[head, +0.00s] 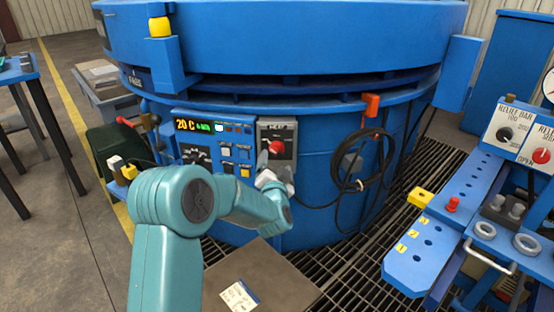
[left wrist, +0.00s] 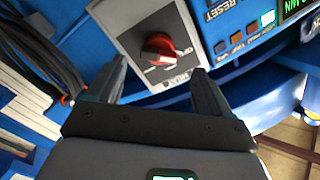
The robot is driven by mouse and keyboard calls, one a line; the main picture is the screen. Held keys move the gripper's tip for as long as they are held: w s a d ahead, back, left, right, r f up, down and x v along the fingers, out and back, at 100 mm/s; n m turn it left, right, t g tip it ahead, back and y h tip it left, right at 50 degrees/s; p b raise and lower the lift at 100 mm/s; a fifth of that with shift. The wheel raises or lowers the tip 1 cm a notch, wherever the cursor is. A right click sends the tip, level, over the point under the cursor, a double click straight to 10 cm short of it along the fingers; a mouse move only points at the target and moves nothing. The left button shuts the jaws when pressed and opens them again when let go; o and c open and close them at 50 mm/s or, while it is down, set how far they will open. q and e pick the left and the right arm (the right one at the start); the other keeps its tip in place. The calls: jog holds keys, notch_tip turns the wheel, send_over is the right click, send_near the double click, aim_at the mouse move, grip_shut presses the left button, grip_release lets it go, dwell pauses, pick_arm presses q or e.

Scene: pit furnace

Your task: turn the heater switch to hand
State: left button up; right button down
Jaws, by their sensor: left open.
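The heater switch is a red knob (head: 276,147) on a grey plate (head: 289,127) on the blue furnace's front, right of a lit control panel. In the left wrist view the red knob (left wrist: 160,47) sits in the gap ahead of my fingers, on its pale plate (left wrist: 138,27). Small print around it is too blurred to read fully. My left gripper (head: 268,166) is open, just below and in front of the knob. In the left wrist view its two dark fingers (left wrist: 158,75) are apart with nothing between them. My right gripper is not in view.
The control panel (head: 215,148) with a lit display is close left of the switch. A coiled black cable (head: 365,165) hangs from a red hook (head: 371,104) to the right. A blue bench (head: 430,245) with knobs stands at right. A brown box (head: 275,275) lies below.

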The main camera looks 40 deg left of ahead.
aim_at(276, 154)
pick_arm(q)
jog(key=b+x, duration=0.1)
jog(key=x, duration=0.4)
jog(key=shift+w+a, duration=0.2)
jog(key=shift+w, duration=0.1)
jog(key=c, duration=1)
